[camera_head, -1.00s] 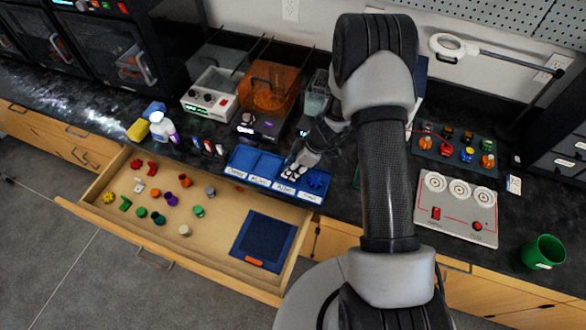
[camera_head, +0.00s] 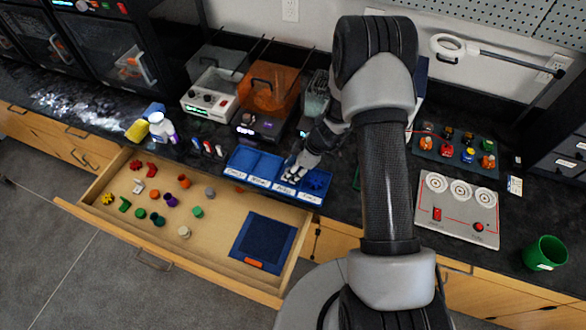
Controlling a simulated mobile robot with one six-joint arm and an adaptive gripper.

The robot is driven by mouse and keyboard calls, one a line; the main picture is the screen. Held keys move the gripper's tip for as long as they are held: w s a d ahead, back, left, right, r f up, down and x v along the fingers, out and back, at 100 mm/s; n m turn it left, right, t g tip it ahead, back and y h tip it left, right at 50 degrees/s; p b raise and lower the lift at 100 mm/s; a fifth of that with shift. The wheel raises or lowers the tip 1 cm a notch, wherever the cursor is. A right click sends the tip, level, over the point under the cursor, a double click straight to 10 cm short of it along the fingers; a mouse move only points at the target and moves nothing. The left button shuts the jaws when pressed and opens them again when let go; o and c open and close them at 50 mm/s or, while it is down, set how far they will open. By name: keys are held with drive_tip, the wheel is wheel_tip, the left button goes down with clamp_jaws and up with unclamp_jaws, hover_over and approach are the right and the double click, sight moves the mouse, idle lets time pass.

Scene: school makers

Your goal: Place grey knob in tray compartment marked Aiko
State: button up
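The blue tray (camera_head: 232,175) lies on the dark counter behind the open drawer. It has a row of compartments with white labels along the front; the lettering is too small to read surely. My gripper (camera_head: 291,175) points down at the third compartment from the left, its fingertips close to the label. Whether it is open, shut or holding something is too small to tell. A blue gear-like part (camera_head: 317,180) lies in the rightmost compartment. A grey knob (camera_head: 210,193) lies in the drawer, towards the middle.
The open drawer (camera_head: 215,235) holds several coloured knobs and parts, and a dark blue mat (camera_head: 265,239). An orange-covered machine (camera_head: 268,92) stands behind the tray. A switch panel (camera_head: 457,208) and a green cup (camera_head: 544,254) are to the right.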

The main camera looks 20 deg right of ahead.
drive_tip(key=p+v, duration=0.2)
drive_tip(key=v, duration=1)
drive_tip(key=s+a+r+m, duration=0.2)
drive_tip(key=s+r, duration=0.1)
drive_tip(key=r, duration=0.4)
drive_tip(key=s+a+r+m+h, duration=0.1)
drive_tip(key=s+a+r, duration=0.15)
drive_tip(key=r, duration=0.45)
drive_tip(key=s+a+r+m, duration=0.2)
drive_tip(key=s+r, duration=0.1)
drive_tip(key=r, duration=0.4)
drive_tip(key=s+r+m+t+h, duration=0.1)
drive_tip(key=s+r+m, duration=0.3)
drive_tip(key=s, duration=0.4)
drive_tip(key=s+d+r+m+t+h, duration=0.1)
drive_tip(key=s+r+m+h, duration=0.1)
drive_tip(key=s, duration=0.6)
wheel_tip(320, 180, up, 2)
drive_tip(key=shift+s+d+r+m, duration=0.25)
drive_tip(key=shift+s+m, duration=0.15)
drive_tip(key=shift+m, duration=0.5)
drive_tip(key=shift+f+b, duration=0.6)
drive_tip(key=shift+f, duration=0.25)
drive_tip(key=shift+r, duration=0.15)
drive_tip(key=shift+c, duration=0.5)
